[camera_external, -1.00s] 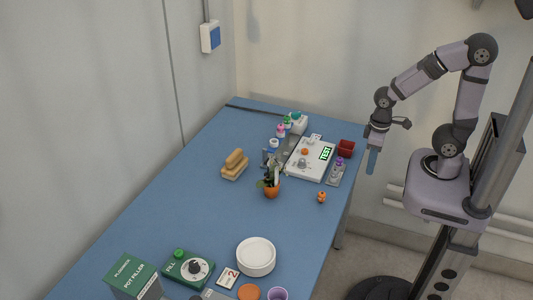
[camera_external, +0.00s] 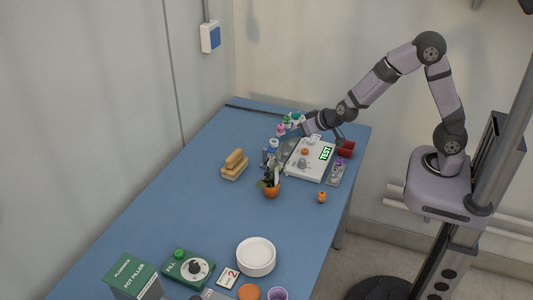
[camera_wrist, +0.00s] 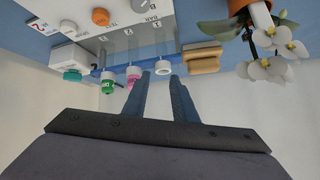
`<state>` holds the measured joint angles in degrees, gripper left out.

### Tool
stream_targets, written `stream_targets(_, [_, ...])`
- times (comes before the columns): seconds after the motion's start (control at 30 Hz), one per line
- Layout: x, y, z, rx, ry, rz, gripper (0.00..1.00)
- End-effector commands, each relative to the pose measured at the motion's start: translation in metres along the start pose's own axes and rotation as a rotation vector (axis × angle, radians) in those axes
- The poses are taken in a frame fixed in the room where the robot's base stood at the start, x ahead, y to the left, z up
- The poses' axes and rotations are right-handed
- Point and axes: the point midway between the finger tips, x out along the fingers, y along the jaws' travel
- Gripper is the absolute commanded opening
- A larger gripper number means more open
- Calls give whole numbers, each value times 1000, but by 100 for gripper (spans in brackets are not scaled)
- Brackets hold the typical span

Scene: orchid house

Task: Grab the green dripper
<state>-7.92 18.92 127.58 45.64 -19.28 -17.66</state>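The green dripper (camera_external: 287,120) stands at the back of the blue table in the external view, between a pink-capped dripper (camera_external: 281,130) and a teal-topped white container. In the wrist view the scene looks upside down. There the green dripper (camera_wrist: 108,86) is left of my fingers, between the pink-capped one (camera_wrist: 134,74) and the teal-capped one (camera_wrist: 72,74). My gripper (camera_wrist: 162,76) is open, its two fingers apart with nothing gripped. In the external view my gripper (camera_external: 308,127) is low over the back of the table, just right of the drippers.
A white test device (camera_external: 308,164) lies in front of my gripper. A red pot (camera_external: 346,149) is by the right edge, under my arm. A potted orchid (camera_external: 271,188) and a tan block (camera_external: 235,165) stand nearer. The table's left middle is clear.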

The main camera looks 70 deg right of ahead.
Motion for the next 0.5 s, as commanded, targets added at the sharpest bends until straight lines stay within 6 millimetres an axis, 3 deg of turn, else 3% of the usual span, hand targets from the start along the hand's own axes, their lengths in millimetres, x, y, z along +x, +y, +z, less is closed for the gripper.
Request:
stream_targets(0.1, [19,19,-30,58,152,133,25])
stream_targets(0.2, [23,38,-45,90,247,244,25])
stream_targets(0.3, [23,55,-51,106,311,339,25])
stream_targets(0.5, [24,73,-46,92,367,450,25])
